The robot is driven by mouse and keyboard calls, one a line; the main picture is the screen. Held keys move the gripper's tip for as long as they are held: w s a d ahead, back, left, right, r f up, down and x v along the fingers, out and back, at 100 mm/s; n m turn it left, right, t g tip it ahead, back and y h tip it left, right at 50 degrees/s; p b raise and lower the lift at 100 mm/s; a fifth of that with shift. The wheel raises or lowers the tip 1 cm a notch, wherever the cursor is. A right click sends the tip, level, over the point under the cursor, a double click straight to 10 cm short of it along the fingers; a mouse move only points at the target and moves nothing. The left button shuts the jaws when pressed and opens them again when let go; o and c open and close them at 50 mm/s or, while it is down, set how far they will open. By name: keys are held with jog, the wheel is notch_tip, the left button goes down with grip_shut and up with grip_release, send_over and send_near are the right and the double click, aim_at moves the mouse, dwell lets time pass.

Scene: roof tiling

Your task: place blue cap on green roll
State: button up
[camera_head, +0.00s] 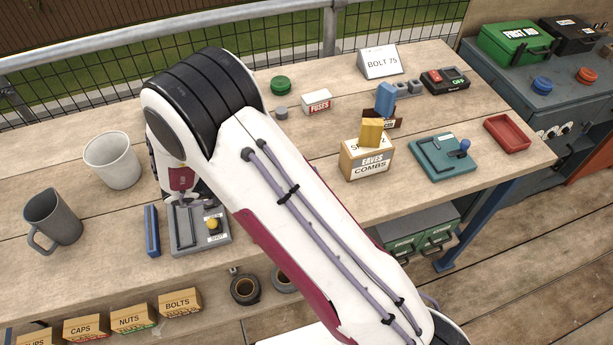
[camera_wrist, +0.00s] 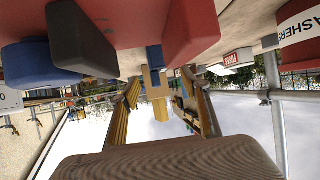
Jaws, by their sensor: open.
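A green round piece (camera_head: 281,85) lies flat near the back of the bench; I cannot tell whether it is the green roll. A blue round piece (camera_head: 541,84) sits on the grey cabinet at the right; I cannot tell whether it is the blue cap. My gripper is mostly hidden behind my arm in the head view, near the grey plate with a yellow knob (camera_head: 213,224). In the wrist view my gripper (camera_wrist: 165,112) shows its two fingers spread apart, with nothing clearly held between them.
A blue bar (camera_head: 152,231) lies beside the grey plate. The Eaves Combs box (camera_head: 367,160), a teal plate (camera_head: 442,155) and a red tray (camera_head: 507,133) are at the right. Tape rolls (camera_head: 245,288) are below the bench.

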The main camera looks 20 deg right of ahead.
jog(key=d, duration=0.3)
jog(key=shift+f, duration=0.35)
jog(key=shift+x, duration=0.8)
jog(key=shift+w, duration=0.1)
jog(key=c, duration=1.1)
jog(key=shift+c, duration=0.2)
jog(key=shift+r, duration=0.15)
notch_tip(320, 180, up, 10)
jog(key=shift+a, duration=0.1)
